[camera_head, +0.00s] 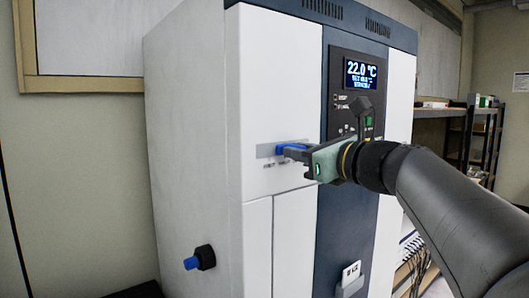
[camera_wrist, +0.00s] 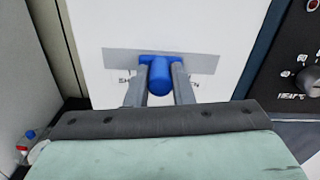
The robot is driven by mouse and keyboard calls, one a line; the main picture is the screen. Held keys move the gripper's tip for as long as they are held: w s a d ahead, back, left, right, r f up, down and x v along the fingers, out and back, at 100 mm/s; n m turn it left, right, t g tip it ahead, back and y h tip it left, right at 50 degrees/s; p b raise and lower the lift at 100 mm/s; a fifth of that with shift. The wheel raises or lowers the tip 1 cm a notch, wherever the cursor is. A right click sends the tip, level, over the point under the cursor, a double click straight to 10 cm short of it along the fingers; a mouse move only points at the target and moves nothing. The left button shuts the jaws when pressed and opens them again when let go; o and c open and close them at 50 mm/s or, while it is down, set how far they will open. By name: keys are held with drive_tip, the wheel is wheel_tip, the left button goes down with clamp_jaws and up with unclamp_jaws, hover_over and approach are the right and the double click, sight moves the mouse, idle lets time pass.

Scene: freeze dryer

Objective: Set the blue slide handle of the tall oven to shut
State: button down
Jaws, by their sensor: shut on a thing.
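The tall oven (camera_head: 282,80) is a white cabinet with a dark blue centre panel and a lit display reading 22.0 °C. Its blue slide handle (camera_head: 291,148) sits on a grey horizontal plate on the white front. In the wrist view the blue handle (camera_wrist: 160,76) stands near the middle of the grey plate (camera_wrist: 205,62), with label text below partly hidden by my fingers. My gripper (camera_head: 296,151) reaches in from the right. Its two grey fingers (camera_wrist: 160,84) are shut on the handle, one on each side.
A control panel with a black knob (camera_wrist: 308,80) lies right of the handle. A blue-tipped black fitting (camera_head: 201,259) sticks out of the oven's left side. A card in a holder (camera_head: 350,275) is low on the front. Shelves (camera_head: 475,130) stand at the right back.

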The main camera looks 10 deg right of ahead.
drive_tip(key=s+a, duration=0.1)
drive_tip(key=a, duration=0.1)
drive_tip(key=s+a, duration=0.1)
drive_tip(key=shift+a, duration=0.4)
drive_tip(key=c, duration=1.5)
unclamp_jaws()
drive_tip(key=shift+o, duration=1.2)
drive_tip(key=shift+s, duration=0.15)
drive_tip(key=shift+d, duration=0.1)
